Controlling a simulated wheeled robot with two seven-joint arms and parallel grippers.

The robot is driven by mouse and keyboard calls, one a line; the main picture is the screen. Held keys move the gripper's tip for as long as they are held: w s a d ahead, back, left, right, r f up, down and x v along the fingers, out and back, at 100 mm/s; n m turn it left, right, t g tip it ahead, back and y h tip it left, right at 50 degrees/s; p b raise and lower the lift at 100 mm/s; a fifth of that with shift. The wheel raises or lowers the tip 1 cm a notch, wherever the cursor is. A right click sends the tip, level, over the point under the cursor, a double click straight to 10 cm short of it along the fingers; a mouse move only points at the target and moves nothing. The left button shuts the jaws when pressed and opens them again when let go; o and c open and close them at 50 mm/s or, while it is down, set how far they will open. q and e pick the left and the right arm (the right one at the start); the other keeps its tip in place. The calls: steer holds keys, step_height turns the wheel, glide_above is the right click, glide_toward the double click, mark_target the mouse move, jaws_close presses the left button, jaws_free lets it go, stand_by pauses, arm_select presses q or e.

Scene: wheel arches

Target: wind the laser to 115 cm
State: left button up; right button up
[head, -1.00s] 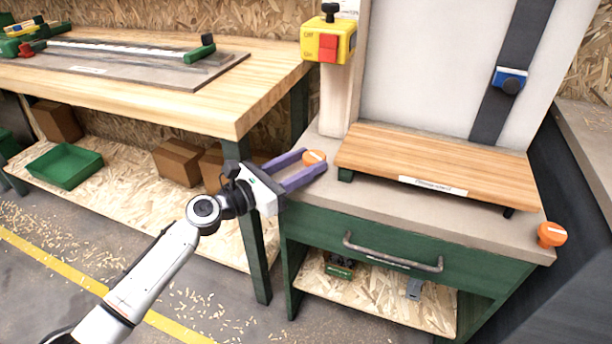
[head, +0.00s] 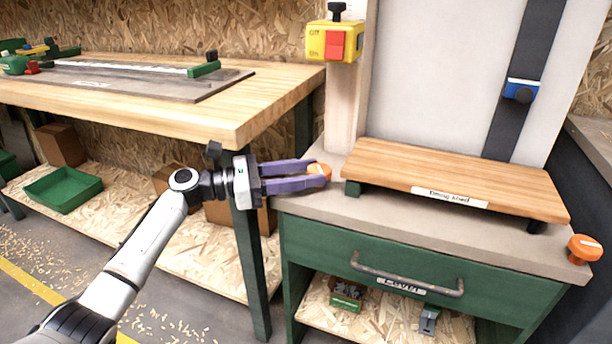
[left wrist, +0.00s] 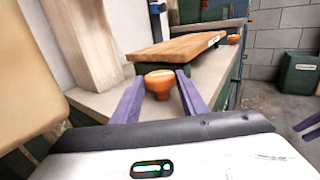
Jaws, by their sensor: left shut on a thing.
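My left gripper (head: 322,178) has its purple fingers shut on the left orange knob (head: 318,170) at the left corner of the green cabinet's top. In the left wrist view the orange knob (left wrist: 159,82) sits between the fingertips. A second orange knob (head: 585,248) is at the cabinet's right corner, with nothing touching it. A blue slider (head: 520,90) with a black knob sits on a dark upright strip (head: 507,130) on the pale panel. I cannot make out a laser beam or a centimetre reading. Purple bars at the right edge of the left wrist view look like my right gripper (left wrist: 309,128), cut off.
A wooden shelf board (head: 450,175) with a label stands on the green cabinet (head: 330,235). A yellow switch box (head: 333,41) with a red button is on the post above the held knob. A wooden workbench (head: 190,120) is at the left, its corner close above my left wrist.

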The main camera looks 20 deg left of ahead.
arm_select(q)
steer(key=o, duration=0.8)
steer(key=p+v, duration=0.1)
steer(key=v, duration=0.9)
steer(key=shift+a+f+p, duration=0.1)
steer(key=shift+p, duration=0.25)
